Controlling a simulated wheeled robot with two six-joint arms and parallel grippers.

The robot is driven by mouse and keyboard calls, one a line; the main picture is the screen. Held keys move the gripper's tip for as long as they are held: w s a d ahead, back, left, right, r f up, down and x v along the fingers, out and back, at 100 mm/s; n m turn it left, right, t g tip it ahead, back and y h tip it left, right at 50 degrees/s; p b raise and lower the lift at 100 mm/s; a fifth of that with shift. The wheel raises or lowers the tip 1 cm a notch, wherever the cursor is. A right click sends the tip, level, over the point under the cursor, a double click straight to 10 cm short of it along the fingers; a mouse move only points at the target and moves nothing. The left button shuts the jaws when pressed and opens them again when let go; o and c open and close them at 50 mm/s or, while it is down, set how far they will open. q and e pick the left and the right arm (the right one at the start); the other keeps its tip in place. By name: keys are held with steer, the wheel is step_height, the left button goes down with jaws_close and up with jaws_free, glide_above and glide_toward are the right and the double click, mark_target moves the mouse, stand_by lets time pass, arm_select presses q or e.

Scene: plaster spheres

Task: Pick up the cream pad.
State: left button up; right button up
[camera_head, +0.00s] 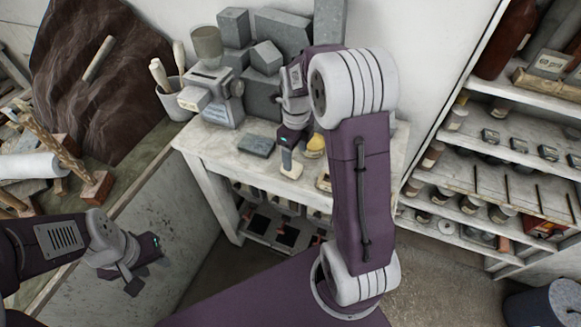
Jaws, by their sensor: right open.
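A small cream pad (291,168) lies on the white table, below my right gripper (289,144). My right gripper points down over it and is open. I cannot tell whether its fingers touch the pad or are just above it. The gripper hides the pad's far end. My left gripper (147,266) is far from the pad, at the lower left in front of the workbench. Its dark fingers look spread apart with nothing between them.
A dark grey slab (256,146) lies left of the pad, and a yellow object (315,146) stands close on its right. A grey machine (212,97), a cup of tools (172,97) and grey blocks (263,98) crowd the table's back. Shelves (480,190) stand to the right.

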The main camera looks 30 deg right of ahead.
steer(key=shift+w+a+f, duration=0.3)
steer(key=shift+w+f, duration=0.05)
steer(key=shift+f, duration=0.15)
steer(key=shift+w+a+f, duration=0.3)
steer(key=shift+f, duration=0.2)
steer(key=f, duration=0.2)
steer(key=f+p, duration=0.1)
steer(key=shift+s+d+f, duration=0.3)
steer(key=shift+s+f, duration=0.05)
steer(key=shift+f, duration=0.2)
steer(key=shift+w, duration=0.1)
steer(key=shift+a, duration=0.15)
steer(key=shift+c, duration=0.6)
steer(key=shift+w, duration=0.1)
steer(key=c, duration=1.3)
arm_select(q)
steer(key=shift+w+a+r, duration=0.3)
steer(key=shift+w+r, duration=0.1)
steer(key=shift+r, duration=0.05)
